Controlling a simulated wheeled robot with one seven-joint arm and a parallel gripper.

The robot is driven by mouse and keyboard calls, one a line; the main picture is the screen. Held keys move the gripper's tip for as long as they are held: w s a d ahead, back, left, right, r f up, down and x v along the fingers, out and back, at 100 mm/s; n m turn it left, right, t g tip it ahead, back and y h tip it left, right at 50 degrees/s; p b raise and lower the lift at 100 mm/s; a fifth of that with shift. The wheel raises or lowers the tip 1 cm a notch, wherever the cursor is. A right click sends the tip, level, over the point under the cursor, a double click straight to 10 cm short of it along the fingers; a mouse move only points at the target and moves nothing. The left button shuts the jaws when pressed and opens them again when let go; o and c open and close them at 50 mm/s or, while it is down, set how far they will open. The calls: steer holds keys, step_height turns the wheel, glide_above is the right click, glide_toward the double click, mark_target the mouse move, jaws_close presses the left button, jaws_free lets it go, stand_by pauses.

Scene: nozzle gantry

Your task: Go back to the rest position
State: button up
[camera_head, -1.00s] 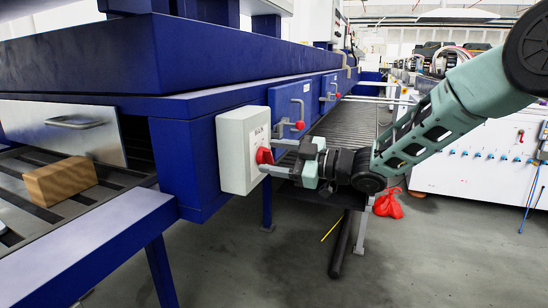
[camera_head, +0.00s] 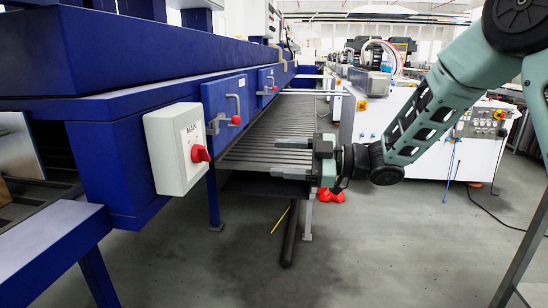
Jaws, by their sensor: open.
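My gripper (camera_head: 293,158) is open and empty, with its two fingers pointing left. It hangs in front of the grey roller conveyor (camera_head: 268,140), right of the switch box and clear of it. The white box (camera_head: 178,150) marked MAIN carries a red rotary switch (camera_head: 200,154). My arm reaches in from the upper right.
The blue machine frame (camera_head: 90,165) fills the left side, with blue doors (camera_head: 226,104) and grey handles behind the box. A white cabinet (camera_head: 425,140) stands behind my arm. A red object (camera_head: 330,195) lies below the gripper. The grey floor (camera_head: 370,255) in front is open.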

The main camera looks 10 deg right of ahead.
steer(key=s+a+f+m+t+h, duration=0.2)
steer(key=s+a+f+m+h, duration=0.3)
steer(key=m+h, duration=0.4)
steer(key=s+d+f+m+g+h, duration=0.1)
steer(key=s+d+f+g+h, duration=0.15)
steer(key=s, duration=0.65)
steer(key=s+d+f+m+g+h, duration=0.1)
steer(key=s+f+g+h, duration=0.15)
steer(key=s, duration=0.75)
steer(key=s+d+f+m+g+h, duration=0.1)
steer(key=s+f+g+h, duration=0.15)
steer(key=s, duration=0.65)
step_height(320, 180, up, 15)
steer(key=p, duration=1.4)
steer(key=shift+d+r+g, duration=0.15)
steer(key=shift+g, duration=0.2)
